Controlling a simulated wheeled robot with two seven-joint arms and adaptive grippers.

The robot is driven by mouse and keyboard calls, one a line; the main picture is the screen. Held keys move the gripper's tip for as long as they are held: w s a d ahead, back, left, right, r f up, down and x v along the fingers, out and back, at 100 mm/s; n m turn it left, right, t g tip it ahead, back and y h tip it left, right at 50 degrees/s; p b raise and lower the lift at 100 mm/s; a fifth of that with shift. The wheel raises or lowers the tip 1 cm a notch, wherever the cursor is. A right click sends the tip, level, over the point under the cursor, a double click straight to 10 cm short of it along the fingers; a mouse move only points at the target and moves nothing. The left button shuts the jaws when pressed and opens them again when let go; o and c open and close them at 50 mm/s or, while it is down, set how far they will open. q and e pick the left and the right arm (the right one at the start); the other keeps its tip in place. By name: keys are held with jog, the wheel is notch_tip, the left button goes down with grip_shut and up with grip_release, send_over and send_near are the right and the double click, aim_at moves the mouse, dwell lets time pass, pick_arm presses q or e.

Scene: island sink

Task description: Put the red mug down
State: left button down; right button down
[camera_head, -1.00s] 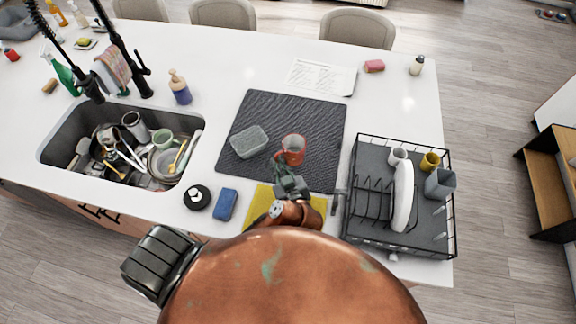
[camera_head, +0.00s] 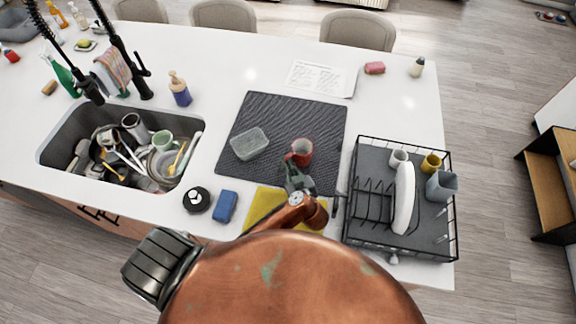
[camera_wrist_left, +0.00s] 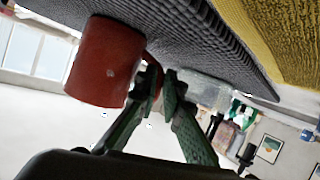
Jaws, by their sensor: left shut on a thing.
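The red mug (camera_head: 303,148) is over the dark textured mat (camera_head: 290,110), at its front right part. In the left wrist view the red mug (camera_wrist_left: 104,62) shows close up, with its handle toward my fingers. My left gripper (camera_head: 295,174) is shut on the mug's handle; its fingers also show in the left wrist view (camera_wrist_left: 160,92). The mug is at or very near the mat's surface; I cannot tell if it touches. My right gripper is not in view.
A grey-green block-shaped container (camera_head: 249,143) lies on the mat left of the mug. The dish rack (camera_head: 376,236) with cups and a plate stands right. A yellow cloth (camera_head: 262,207) and blue sponge (camera_head: 225,206) lie in front. The sink (camera_head: 75,125) holds dishes. The mat's back is clear.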

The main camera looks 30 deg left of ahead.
pick_arm(q)
jog(key=c, duration=2.1)
grip_release()
jog(key=shift+d, duration=0.1)
jog(key=v, duration=1.2)
jog(key=shift+r, duration=0.1)
